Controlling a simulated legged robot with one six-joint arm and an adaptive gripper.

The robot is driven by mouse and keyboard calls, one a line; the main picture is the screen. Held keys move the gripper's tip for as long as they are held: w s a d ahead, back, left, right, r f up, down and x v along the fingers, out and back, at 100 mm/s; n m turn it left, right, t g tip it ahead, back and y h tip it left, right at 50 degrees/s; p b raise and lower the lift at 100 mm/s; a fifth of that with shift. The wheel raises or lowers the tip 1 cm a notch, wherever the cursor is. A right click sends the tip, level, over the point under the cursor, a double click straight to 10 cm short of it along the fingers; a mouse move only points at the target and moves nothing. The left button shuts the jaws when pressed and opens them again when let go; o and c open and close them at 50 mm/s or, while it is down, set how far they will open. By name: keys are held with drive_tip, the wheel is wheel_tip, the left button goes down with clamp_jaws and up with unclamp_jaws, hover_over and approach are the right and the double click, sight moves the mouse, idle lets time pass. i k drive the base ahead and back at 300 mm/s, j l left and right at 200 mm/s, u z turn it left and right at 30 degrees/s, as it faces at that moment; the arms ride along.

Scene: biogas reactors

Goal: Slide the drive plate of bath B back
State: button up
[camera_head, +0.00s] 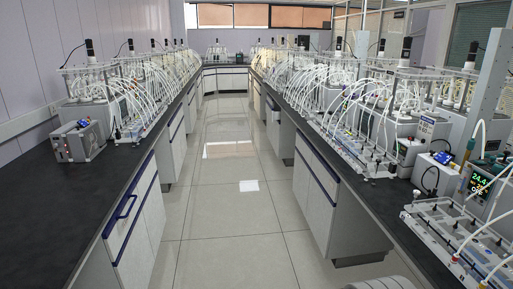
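Several water baths with bottles, black motors on top and many white tubes stand on both benches. The nearest bath on the left (97,82) has a dark motor above it. On the right bench, a grey bath (388,122) stands behind a white tube rack (352,150). I cannot read any letter that marks bath B, and no drive plate can be made out at this distance. My gripper is not in view.
A tiled aisle (230,200) runs clear between the left bench (60,190) and the right bench (385,210). A grey control box (80,141) sits on the left bench. A unit with a lit display (481,184) and a tube tray (455,235) are near right.

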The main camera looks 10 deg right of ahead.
sight(402, 58)
drive_tip(key=i, duration=1.45)
drive_tip(key=i+z, duration=0.25)
drive_tip(key=i, duration=0.25)
drive_tip(key=i+z, duration=0.3)
drive_tip(key=i, duration=0.15)
drive_tip(key=i+j+z, duration=0.25)
drive_tip(key=i, duration=0.25)
